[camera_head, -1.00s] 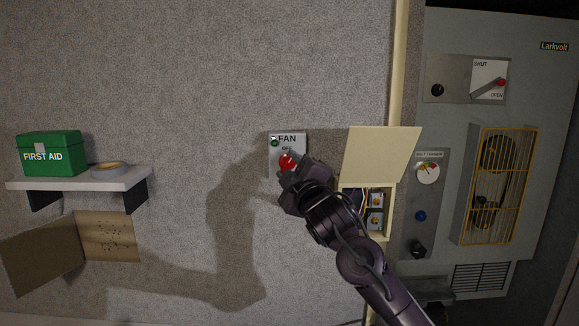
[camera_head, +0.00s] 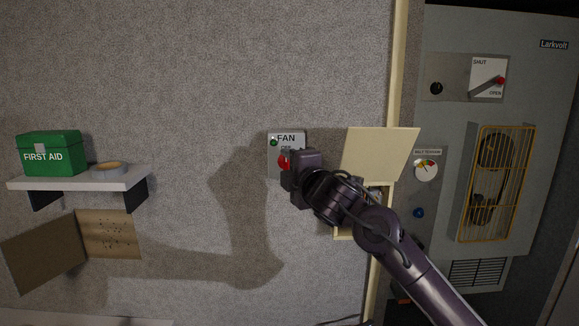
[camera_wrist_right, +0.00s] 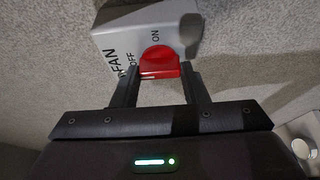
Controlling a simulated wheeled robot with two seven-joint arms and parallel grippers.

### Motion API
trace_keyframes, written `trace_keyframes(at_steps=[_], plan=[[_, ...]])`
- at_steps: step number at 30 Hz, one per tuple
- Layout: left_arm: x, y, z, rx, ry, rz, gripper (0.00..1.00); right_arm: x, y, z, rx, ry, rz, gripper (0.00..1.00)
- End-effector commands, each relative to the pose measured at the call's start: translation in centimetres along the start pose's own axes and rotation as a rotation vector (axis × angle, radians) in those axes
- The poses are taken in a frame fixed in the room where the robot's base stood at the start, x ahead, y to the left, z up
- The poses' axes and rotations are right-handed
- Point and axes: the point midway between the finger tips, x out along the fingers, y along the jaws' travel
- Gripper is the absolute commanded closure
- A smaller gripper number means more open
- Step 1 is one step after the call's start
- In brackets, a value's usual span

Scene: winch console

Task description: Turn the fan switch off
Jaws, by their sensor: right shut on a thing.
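The fan switch is a grey box (camera_head: 288,141) on the wall, marked FAN, with a green lamp (camera_head: 274,142) at its upper left. Its red knob (camera_head: 283,161) is partly hidden by my right gripper (camera_head: 287,168) in the head view. In the right wrist view the red knob (camera_wrist_right: 159,60) sits on the grey box (camera_wrist_right: 128,32) near the words OFF and ON. My right gripper (camera_wrist_right: 160,75) is shut on the knob, one finger on each side. I cannot tell which word the knob points to. My left gripper is not in view.
An open cream cabinet door (camera_head: 378,152) is close to the right of my right gripper. A grey winch console (camera_head: 455,120) stands farther right.

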Motion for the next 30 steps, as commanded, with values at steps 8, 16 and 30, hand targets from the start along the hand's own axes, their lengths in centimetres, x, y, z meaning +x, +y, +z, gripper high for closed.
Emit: trace_keyframes(at_steps=[8,16,30], plan=[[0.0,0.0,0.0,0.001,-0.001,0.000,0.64,0.0,-0.3,-0.1,-0.007,0.002,-0.006,0.83],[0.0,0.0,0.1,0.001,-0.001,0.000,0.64,0.0,-0.2,-0.1,-0.005,0.002,-0.004,0.38],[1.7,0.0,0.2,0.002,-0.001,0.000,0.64,-2.6,-0.5,-0.1,-0.005,0.002,0.000,0.38]])
